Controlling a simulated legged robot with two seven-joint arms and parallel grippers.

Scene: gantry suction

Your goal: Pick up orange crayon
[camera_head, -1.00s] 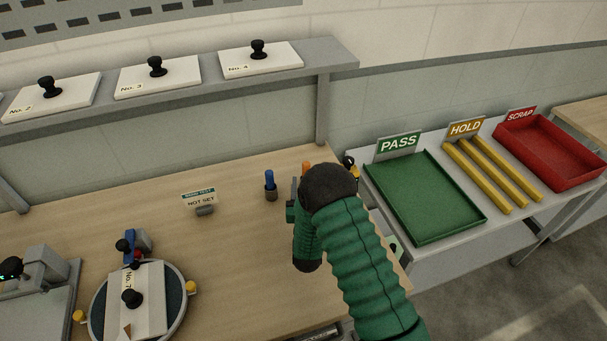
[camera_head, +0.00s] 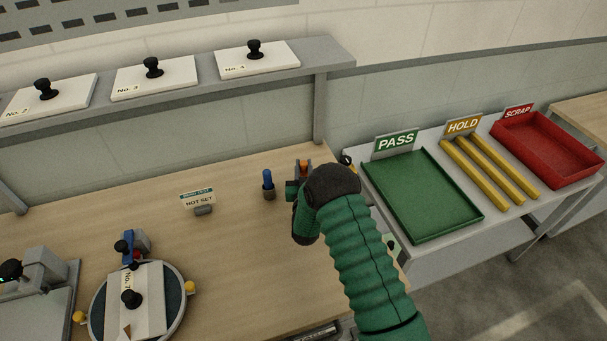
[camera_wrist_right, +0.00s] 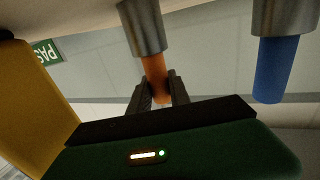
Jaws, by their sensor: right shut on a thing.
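The orange crayon (camera_wrist_right: 154,66) stands in a grey cylindrical holder (camera_wrist_right: 143,28), which the wrist view shows upside down. My right gripper (camera_wrist_right: 158,92) is shut on the orange crayon, a finger on each side near its free end. In the head view a bit of the orange crayon (camera_head: 305,164) shows beside my right gripper (camera_head: 302,173); my wrist and forearm hide much around it. The crayon is still within its holder. My left gripper is not in view.
A blue crayon (camera_head: 268,179) stands in its own holder close to the left. A "NOT SET" sign (camera_head: 198,198) is farther left. The shelf post (camera_head: 320,110) rises behind. A green PASS tray (camera_head: 425,197) lies to the right. A large yellow surface (camera_wrist_right: 30,105) fills the wrist view's left.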

